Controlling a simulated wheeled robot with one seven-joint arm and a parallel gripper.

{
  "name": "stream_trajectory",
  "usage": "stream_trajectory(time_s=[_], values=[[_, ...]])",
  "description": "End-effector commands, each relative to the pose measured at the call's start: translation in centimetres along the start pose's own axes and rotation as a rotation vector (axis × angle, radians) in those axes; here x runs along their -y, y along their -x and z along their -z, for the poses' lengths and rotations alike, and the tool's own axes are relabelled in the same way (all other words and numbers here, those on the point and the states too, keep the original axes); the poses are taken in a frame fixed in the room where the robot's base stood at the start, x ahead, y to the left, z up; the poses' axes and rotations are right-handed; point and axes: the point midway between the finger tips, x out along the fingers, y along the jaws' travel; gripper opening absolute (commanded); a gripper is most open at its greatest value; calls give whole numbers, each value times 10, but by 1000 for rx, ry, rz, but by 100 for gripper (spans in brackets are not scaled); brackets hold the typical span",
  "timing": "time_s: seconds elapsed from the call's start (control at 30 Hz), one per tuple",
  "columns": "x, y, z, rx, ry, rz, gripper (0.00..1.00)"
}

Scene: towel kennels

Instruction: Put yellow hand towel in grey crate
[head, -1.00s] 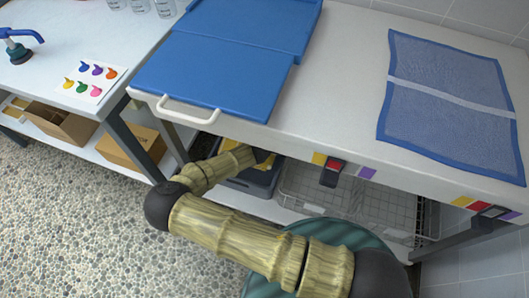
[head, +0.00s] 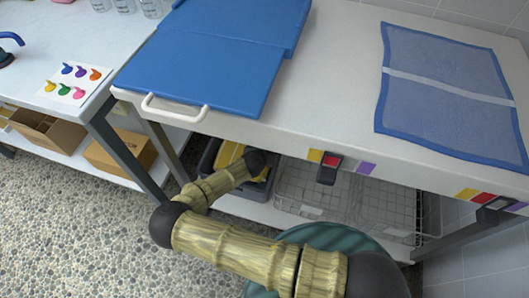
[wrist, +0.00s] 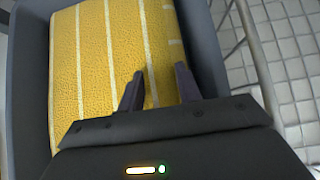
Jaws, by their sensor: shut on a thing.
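The yellow hand towel (head: 228,153) has white stripes and shows in the grey crate (head: 207,160) on the shelf under the bench. In the wrist view the towel (wrist: 95,60) fills much of the space between the walls of the crate (wrist: 32,70). My gripper (wrist: 160,85) is over the crate, at the towel's near right part, with its fingers a little apart and shut on towel cloth. In the head view my wrist hides the fingers and part of the crate.
A wire basket (head: 310,190) stands close to the right of the crate. The bench top (head: 335,75) is above, with a blue mat (head: 215,65) and a blue-edged towel (head: 450,95) on it. Cardboard boxes (head: 122,150) sit on the left shelf.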

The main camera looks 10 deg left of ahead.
Motion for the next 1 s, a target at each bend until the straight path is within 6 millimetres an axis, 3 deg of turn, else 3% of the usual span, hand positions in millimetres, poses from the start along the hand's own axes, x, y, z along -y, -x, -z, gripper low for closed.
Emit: stream_trajectory(time_s=[0.73,0.77,0.8,0.87,1.0], values=[[0,-9,10,-3,-2,0,8],[0,-9,10,-4,-1,-1,40],[0,-9,11,-5,-1,-1,48],[0,-10,11,-6,-2,-1,56],[0,-10,13,-8,-2,-2,56]])
